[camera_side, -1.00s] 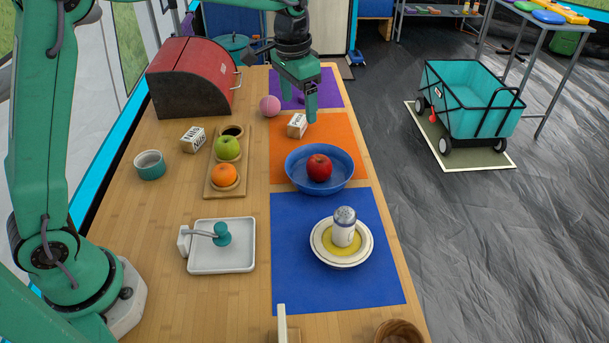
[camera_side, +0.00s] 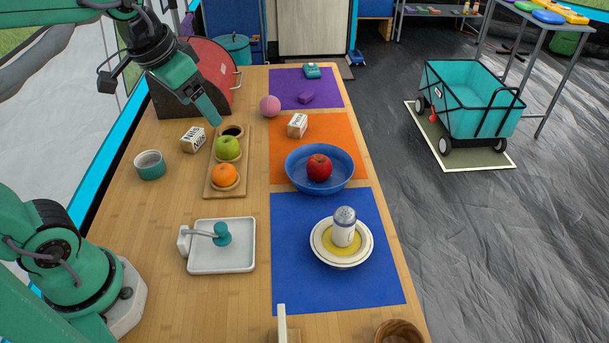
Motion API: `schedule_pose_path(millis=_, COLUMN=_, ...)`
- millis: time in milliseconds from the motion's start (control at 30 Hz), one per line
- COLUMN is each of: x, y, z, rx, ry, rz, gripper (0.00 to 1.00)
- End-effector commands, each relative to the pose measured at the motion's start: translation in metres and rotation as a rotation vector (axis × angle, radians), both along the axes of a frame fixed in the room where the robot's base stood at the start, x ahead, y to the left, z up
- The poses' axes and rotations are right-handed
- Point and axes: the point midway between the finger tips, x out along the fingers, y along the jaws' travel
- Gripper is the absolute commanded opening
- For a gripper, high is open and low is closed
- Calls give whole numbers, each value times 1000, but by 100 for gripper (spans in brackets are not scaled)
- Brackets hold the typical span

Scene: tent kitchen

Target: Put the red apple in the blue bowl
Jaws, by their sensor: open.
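The red apple (camera_side: 319,167) lies inside the blue bowl (camera_side: 341,183). The bowl stands on the orange mat, its near edge by the blue mat. My gripper (camera_side: 212,118) is open and raised at the upper left, over the far end of the wooden fruit holder. It is well apart from the apple and the bowl. Nothing shows between its fingers.
The wooden holder (camera_side: 215,190) carries a green apple (camera_side: 228,147) and an orange (camera_side: 224,174). Near it are a teal cup (camera_side: 150,166), small boxes (camera_side: 193,139) and a pink ball (camera_side: 270,106). A plate (camera_side: 318,248) bears a shaker (camera_side: 344,228). A red bread box (camera_side: 208,62) stands behind my gripper.

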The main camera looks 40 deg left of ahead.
Motion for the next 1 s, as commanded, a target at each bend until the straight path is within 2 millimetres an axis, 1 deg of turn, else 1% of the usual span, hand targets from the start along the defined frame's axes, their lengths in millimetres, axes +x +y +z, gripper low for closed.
schedule_pose_path(millis=33, x=-12, y=2, z=-2, rx=-3, ry=-18, rz=12, gripper=79)
schedule_pose_path(millis=200, x=-42, y=7, z=-11, rx=-13, ry=-65, rz=47, gripper=79)
schedule_pose_path(millis=300, x=-56, y=9, z=-18, rx=-17, ry=-86, rz=63, gripper=79)
schedule_pose_path(millis=400, x=-65, y=10, z=-23, rx=-21, ry=-102, rz=75, gripper=79)
schedule_pose_path(millis=600, x=-72, y=11, z=-28, rx=-24, ry=-113, rz=85, gripper=79)
schedule_pose_path(millis=1000, x=-72, y=11, z=-28, rx=-24, ry=-112, rz=85, gripper=79)
